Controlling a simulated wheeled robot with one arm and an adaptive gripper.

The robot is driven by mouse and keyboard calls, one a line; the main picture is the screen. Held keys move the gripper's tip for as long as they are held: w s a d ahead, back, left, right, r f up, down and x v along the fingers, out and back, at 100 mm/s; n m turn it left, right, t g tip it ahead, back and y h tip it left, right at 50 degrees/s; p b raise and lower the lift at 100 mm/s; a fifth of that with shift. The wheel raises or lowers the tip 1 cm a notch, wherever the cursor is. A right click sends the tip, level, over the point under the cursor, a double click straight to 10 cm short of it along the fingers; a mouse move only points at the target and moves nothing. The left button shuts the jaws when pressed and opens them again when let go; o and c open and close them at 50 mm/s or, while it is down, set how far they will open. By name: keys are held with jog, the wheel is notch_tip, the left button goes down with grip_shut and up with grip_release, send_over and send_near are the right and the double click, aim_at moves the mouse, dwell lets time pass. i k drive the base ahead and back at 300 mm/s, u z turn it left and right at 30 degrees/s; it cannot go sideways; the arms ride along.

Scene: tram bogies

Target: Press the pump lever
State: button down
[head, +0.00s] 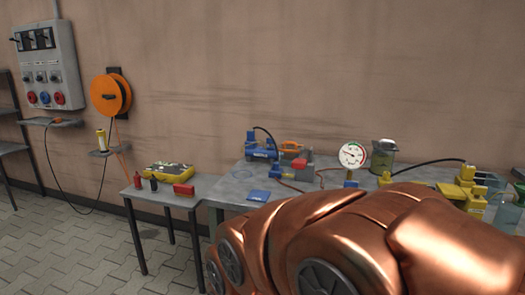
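On the grey bench (228,182) along the wall, a blue unit (262,150) with a black hose stands at the left, with orange and red parts beside it. It may be a pump. A yellow device (462,186) with a black hose stands at the right end and may also be a pump. I cannot make out a lever clearly on either. My copper-coloured arm fills the lower middle and right, and covers the front of the bench. My gripper is not in view.
A round white gauge (352,155) and a greenish can (384,154) stand on the bench. A lower side table (155,196) holds a yellow case (168,170) and a red box (184,189). An orange reel (108,95) hangs on the wall. The tiled floor at left is clear.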

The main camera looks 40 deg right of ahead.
aim_at(300, 163)
jog(key=z, duration=0.25)
jog(key=i, duration=1)
jog(key=z, duration=0.7)
